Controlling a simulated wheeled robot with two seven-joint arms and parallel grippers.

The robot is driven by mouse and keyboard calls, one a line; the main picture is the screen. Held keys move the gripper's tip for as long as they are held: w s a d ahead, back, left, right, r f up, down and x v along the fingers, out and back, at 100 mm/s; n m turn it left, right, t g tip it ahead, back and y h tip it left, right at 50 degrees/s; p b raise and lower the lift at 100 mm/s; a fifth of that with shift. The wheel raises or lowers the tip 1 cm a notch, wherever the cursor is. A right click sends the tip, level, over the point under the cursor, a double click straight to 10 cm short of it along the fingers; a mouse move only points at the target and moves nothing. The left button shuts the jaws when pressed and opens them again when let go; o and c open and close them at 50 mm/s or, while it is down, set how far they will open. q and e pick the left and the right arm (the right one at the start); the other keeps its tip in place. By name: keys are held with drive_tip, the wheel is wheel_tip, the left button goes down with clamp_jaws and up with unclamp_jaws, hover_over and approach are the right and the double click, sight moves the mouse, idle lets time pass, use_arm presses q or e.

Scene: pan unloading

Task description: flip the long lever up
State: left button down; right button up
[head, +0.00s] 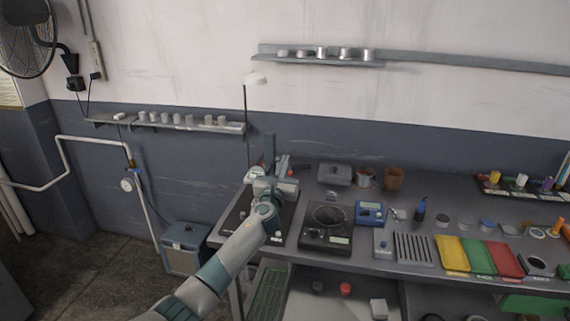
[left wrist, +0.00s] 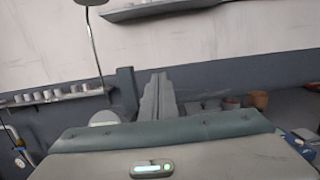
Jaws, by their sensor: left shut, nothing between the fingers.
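My left gripper (head: 276,183) is over the left end of the bench, above a dark flat unit (head: 237,222). In the left wrist view its narrow grey fingers (left wrist: 159,97) are together and empty, pointing at the wall. A grey-blue upright post (head: 270,150) stands right beside the gripper; it also shows in the left wrist view (left wrist: 126,90), left of the fingers. I cannot tell whether they touch. The long lever cannot be clearly made out; my gripper and wrist hide much of this spot. My right gripper is not in view.
Right of the gripper are a black scale (head: 326,239), a blue meter (head: 370,212), a small switch box (head: 383,244), a slotted rack (head: 414,249) and coloured trays (head: 453,254). A thin lamp (head: 246,110) rises behind the bench's left end.

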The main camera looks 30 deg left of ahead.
idle(0.4)
use_arm(q)
drive_tip(key=b+v, duration=0.3)
drive_tip(key=v, duration=1.4)
drive_tip(key=shift+s, duration=0.2)
drive_tip(key=shift+d+f, duration=0.1)
